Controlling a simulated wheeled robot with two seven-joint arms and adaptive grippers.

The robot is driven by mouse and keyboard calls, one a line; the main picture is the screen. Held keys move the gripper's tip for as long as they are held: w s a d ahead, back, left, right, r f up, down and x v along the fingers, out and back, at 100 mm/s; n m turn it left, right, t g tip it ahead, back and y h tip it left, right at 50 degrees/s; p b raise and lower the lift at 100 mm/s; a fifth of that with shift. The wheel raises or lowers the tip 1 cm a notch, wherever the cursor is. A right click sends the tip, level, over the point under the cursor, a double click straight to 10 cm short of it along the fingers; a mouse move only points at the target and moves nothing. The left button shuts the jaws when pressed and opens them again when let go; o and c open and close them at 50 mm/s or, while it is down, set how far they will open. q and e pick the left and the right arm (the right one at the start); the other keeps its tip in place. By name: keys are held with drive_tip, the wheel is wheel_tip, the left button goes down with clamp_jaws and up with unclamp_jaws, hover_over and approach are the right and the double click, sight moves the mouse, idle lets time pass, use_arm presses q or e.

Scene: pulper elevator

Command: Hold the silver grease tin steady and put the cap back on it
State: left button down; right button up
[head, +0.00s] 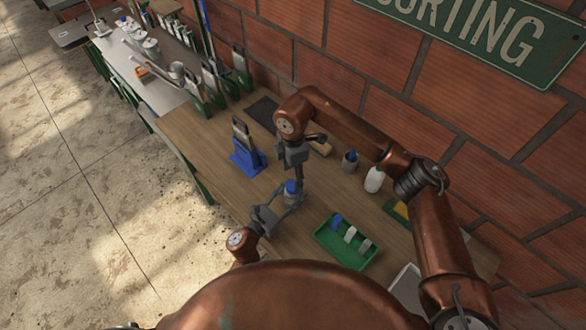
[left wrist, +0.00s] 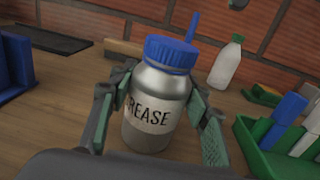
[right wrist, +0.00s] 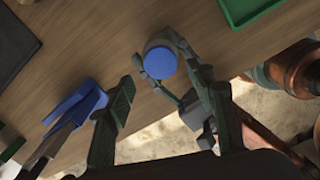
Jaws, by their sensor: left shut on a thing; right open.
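The silver grease tin (left wrist: 150,90) stands upright in the left wrist view, its label facing me. The blue cap (left wrist: 171,52) sits on its top; I cannot tell whether it is fully seated. The cap also shows from above in the right wrist view (right wrist: 160,62) and in the head view (head: 291,187). My left gripper (head: 288,203) is shut on the tin, one finger on each side. My right gripper (head: 299,178) points down just above the cap. In the right wrist view its fingers (right wrist: 174,90) are spread and empty, with the cap beyond them.
A green tray (head: 330,246) with several strips lies right of the tin. A blue holder (head: 243,158) stands to the left. Behind are a cup with a blue item (head: 350,161), a white bottle (head: 374,180) and a brick wall. Bare wooden bench (head: 200,125) lies farther left.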

drive_tip(key=n, duration=0.6)
drive_tip(key=shift+r, duration=0.2)
drive_tip(key=n, duration=0.4)
drive_tip(key=shift+r, duration=0.15)
drive_tip(key=n, duration=0.6)
drive_tip(key=shift+r, duration=0.15)
drive_tip(key=n, duration=0.4)
drive_tip(key=shift+r, duration=0.15)
drive_tip(key=n, duration=0.6)
drive_tip(key=shift+r, duration=0.2)
drive_tip(key=n, duration=0.4)
drive_tip(key=shift+r, duration=0.1)
drive_tip(key=n, duration=0.5)
drive_tip(key=shift+r+n, duration=0.2)
drive_tip(key=shift+n, duration=0.2)
drive_tip(key=n, duration=0.4)
drive_tip(key=shift+r, duration=0.15)
